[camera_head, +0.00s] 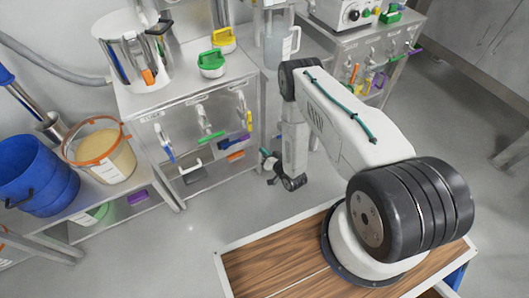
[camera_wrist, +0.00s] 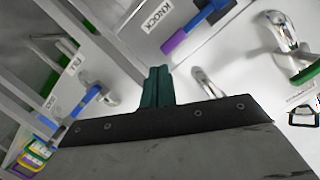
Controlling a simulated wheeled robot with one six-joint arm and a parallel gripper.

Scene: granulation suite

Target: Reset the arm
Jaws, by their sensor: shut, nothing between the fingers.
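My arm rises from its round base on the wood-topped platform, bends at the elbow and hangs down in front of the steel cabinet (camera_head: 187,132). In the head view my gripper (camera_head: 266,154) is small and partly hidden at the lower end of the arm, left of the forearm. In the wrist view its teal fingers (camera_wrist: 157,87) are together, with nothing between them. The fingers point toward a white panel with valve handles and a label reading KNOCK (camera_wrist: 158,15). Contact with the panel is not visible.
A steel pot (camera_head: 130,50) and green and yellow clamp-like items (camera_head: 212,62) stand on the cabinet. A blue bucket (camera_head: 38,180) and a tub of pale material (camera_head: 100,150) sit at left. Another cabinet (camera_head: 375,55) stands behind. Open grey floor (camera_head: 190,228) lies between.

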